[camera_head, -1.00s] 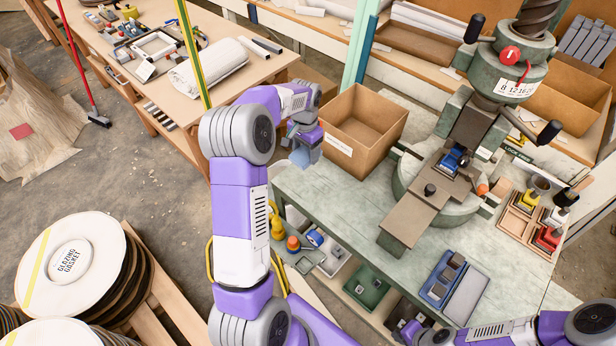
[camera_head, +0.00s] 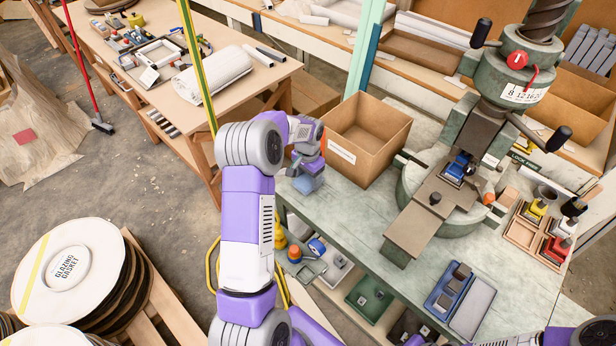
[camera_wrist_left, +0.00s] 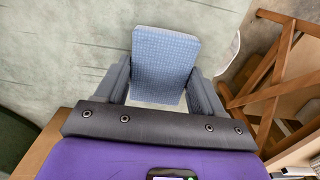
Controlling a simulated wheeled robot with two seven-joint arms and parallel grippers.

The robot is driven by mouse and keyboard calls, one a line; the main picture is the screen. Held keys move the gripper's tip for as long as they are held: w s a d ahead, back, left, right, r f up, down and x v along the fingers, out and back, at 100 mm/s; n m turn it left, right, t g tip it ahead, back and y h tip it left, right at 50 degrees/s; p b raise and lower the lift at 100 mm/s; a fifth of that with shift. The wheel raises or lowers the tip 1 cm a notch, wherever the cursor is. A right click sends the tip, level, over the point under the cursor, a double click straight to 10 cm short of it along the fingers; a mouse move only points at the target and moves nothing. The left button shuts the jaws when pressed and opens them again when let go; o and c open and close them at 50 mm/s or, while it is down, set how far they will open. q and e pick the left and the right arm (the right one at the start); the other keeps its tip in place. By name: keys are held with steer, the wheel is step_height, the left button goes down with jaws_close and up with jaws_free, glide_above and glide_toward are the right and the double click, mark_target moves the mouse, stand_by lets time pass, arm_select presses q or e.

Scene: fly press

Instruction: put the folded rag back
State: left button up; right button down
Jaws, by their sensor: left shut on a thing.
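The folded rag is a blue, finely checked cloth pad (camera_wrist_left: 165,62). My left gripper (camera_wrist_left: 165,95) is shut on it, with one grey finger at each side. The rag's far end sticks out beyond the fingers, over the pale green bench top (camera_wrist_left: 60,50). In the head view the rag (camera_head: 308,183) and my left gripper (camera_head: 305,168) are at the bench's left end, beside the open cardboard box. I cannot tell whether the rag touches the bench. My right arm shows only at the bottom right edge; its jaws cannot be made out.
The cardboard box (camera_head: 343,152) stands just right of the left gripper. The green fly press (camera_head: 478,140) stands farther right, with its plate (camera_head: 420,218) jutting forward. A blue tray (camera_head: 447,287) lies at the front. Bare bench top (camera_head: 350,215) lies between the box and the front edge.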

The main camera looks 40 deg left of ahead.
mark_target(308, 180)
arm_select(q)
steer(key=o, duration=1)
steer(key=shift+f, duration=0.1)
steer(key=shift+r, duration=0.3)
step_height(308, 180, up, 12)
steer(key=p, duration=0.2)
steer(key=shift+f, duration=0.15)
steer(key=shift+s, duration=0.1)
